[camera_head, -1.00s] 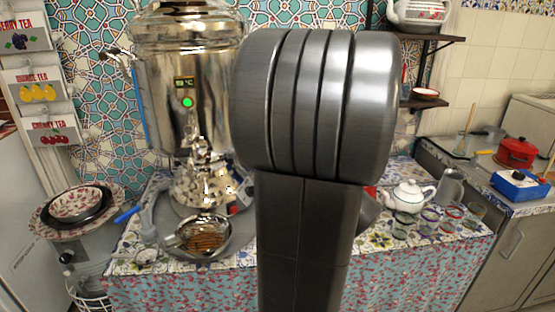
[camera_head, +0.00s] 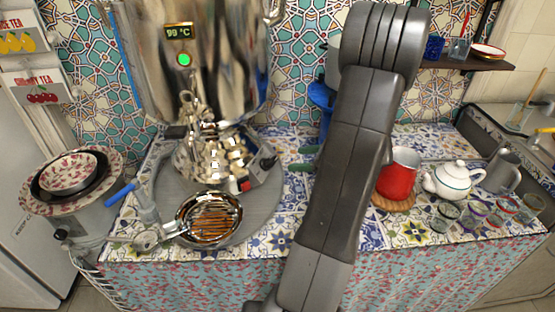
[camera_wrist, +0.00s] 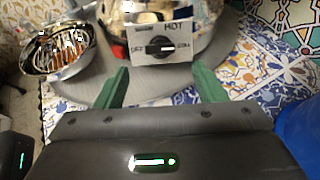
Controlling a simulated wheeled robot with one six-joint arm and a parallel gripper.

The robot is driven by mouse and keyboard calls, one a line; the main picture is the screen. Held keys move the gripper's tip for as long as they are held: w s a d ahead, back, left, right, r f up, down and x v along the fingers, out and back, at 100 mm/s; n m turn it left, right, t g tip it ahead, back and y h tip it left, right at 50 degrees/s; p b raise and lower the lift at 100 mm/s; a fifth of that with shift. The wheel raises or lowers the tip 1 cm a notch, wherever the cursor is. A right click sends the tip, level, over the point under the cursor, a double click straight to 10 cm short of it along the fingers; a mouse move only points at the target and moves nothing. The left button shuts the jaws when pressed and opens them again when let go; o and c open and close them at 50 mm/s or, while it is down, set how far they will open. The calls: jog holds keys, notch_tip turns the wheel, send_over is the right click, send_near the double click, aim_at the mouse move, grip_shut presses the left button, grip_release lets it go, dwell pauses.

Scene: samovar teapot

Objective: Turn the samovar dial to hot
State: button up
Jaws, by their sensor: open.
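The shiny samovar (camera_head: 225,60) stands on the patterned counter, with a display reading 99 °C and a lit green light. Its dial (camera_head: 266,163) is on a box at the base's right side. In the wrist view the dial (camera_wrist: 160,47) is a black knob on a white plate marked OFF at left and HOT at top right. The knob lies about level in that view; which end points is unclear. My gripper (camera_wrist: 160,84) is open and empty, its green fingers on either side below the dial plate. The head view shows my gripper (camera_head: 303,159) right of the dial, apart from it.
A metal strainer bowl (camera_head: 208,220) sits on the samovar's grey base. A red pot (camera_head: 398,174), a white teapot (camera_head: 453,180) and several glasses stand to the right. A blue object (camera_head: 321,98) is partly behind my arm. Patterned counter shows between samovar and red pot.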

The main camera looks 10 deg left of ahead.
aim_at(275, 161)
jog(key=x, duration=0.8)
jog(key=shift+a+f, duration=0.2)
jog(key=shift+a, duration=0.05)
jog(key=c, duration=1)
